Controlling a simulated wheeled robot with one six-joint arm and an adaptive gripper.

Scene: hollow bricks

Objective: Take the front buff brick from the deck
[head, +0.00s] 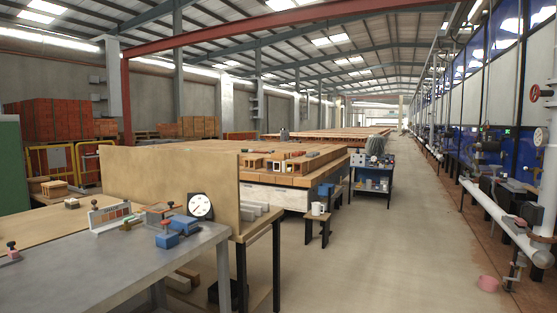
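A long deck of buff and orange-brown bricks (310,182) stands in the middle distance, on a pale base (283,198). A tan board hides the left part of the deck. My gripper is not in view.
A small stool with a white mug (317,209) and a blue cart (373,178) stand beside the deck. The aisle floor (400,250) is clear.

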